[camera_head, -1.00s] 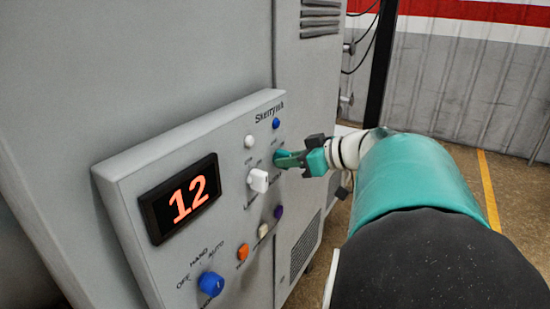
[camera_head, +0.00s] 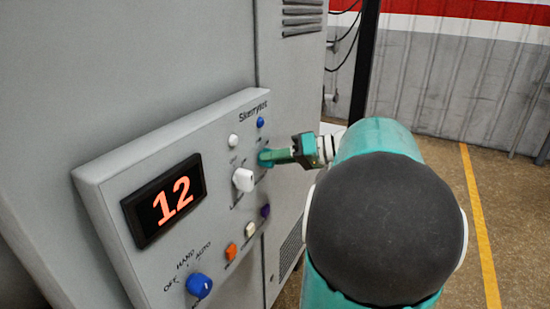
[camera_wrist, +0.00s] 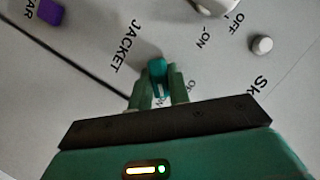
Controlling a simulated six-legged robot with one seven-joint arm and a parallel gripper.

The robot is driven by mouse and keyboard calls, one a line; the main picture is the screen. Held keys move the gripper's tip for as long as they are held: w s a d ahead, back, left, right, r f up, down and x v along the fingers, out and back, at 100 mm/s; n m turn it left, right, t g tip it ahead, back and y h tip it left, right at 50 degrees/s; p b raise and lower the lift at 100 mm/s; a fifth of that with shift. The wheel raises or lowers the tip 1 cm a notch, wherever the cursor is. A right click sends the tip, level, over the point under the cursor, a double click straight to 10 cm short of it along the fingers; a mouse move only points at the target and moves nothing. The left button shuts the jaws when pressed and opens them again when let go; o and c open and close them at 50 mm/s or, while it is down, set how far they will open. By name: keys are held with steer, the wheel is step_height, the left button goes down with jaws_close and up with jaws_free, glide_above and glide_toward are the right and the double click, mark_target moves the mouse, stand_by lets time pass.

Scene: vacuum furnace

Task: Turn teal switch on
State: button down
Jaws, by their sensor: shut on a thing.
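The teal switch (camera_wrist: 157,70) sits on the sloped grey control panel (camera_head: 105,178). In the wrist view it lies between the two green fingertips of my gripper (camera_wrist: 158,92), which are closed on it. "JACKET" is printed beside it, and part of another label shows by the right finger. In the head view my gripper (camera_head: 278,157) reaches the panel from the right, and its tips largely cover the teal switch (camera_head: 264,158). The switch's exact setting cannot be told.
A white switch (camera_head: 243,180) is close left of my gripper. A white knob (camera_head: 233,141) and a blue button (camera_head: 260,122) are above it. Purple (camera_head: 265,210), cream (camera_head: 250,229) and orange (camera_head: 231,251) buttons and a blue selector (camera_head: 199,285) are below. The display (camera_head: 163,201) reads 12.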

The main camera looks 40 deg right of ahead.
steer(key=shift+m+y, duration=0.7)
steer(key=shift+m, duration=0.3)
steer(key=c, duration=1.3)
jaws_free()
steer(key=shift+w, duration=0.1)
steer(key=shift+d, duration=0.1)
steer(key=v, duration=1.4)
steer(key=shift+f, duration=0.2)
